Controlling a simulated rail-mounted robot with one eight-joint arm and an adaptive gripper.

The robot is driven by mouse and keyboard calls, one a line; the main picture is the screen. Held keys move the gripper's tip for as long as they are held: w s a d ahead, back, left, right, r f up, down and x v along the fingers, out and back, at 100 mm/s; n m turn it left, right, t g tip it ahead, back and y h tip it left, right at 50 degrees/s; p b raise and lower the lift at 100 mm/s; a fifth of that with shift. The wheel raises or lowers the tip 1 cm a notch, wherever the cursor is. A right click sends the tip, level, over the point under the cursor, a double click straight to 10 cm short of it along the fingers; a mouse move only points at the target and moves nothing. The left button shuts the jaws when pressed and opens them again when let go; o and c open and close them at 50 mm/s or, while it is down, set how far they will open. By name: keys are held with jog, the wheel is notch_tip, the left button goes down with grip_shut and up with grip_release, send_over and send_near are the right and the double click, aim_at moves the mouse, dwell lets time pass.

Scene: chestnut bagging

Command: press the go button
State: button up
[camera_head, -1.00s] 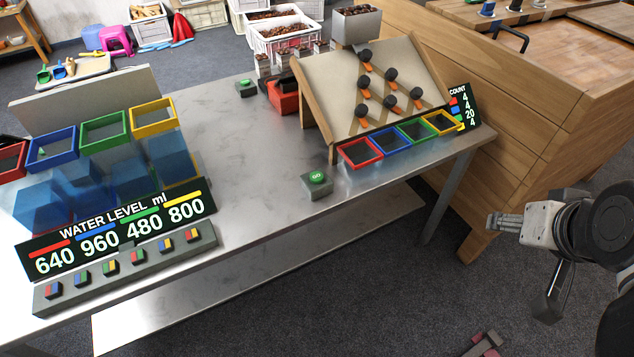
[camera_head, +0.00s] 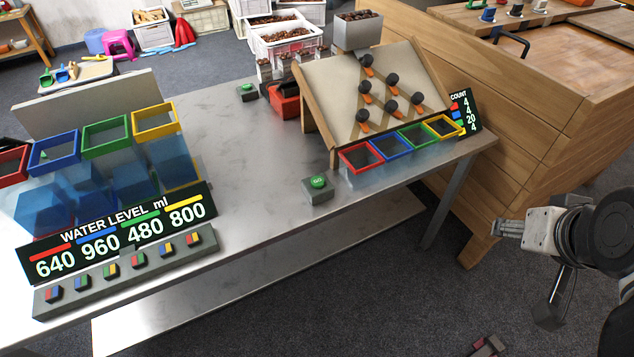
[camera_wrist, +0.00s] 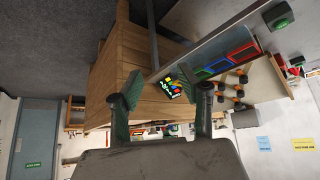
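The go button is a green round cap (camera_head: 318,182) marked GO on a small grey box (camera_head: 318,196) near the front edge of the metal table. A green button on a grey box (camera_wrist: 281,20) at the upper right of the wrist view looks like the same one. My gripper (camera_head: 497,228) is right of the table, over the floor, well apart from the button. In the wrist view my gripper (camera_wrist: 163,96) shows two fingers spread wide with nothing between them.
A sloped board (camera_head: 340,98) with several black-knobbed levers stands behind the button, with coloured frames at its foot. Another green button (camera_head: 246,88) sits farther back. Water level panel (camera_head: 120,232) is at left. Wooden cabinet (camera_head: 500,130) stands at right. The table left of the button is clear.

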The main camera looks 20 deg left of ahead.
grip_shut()
dwell(1.2)
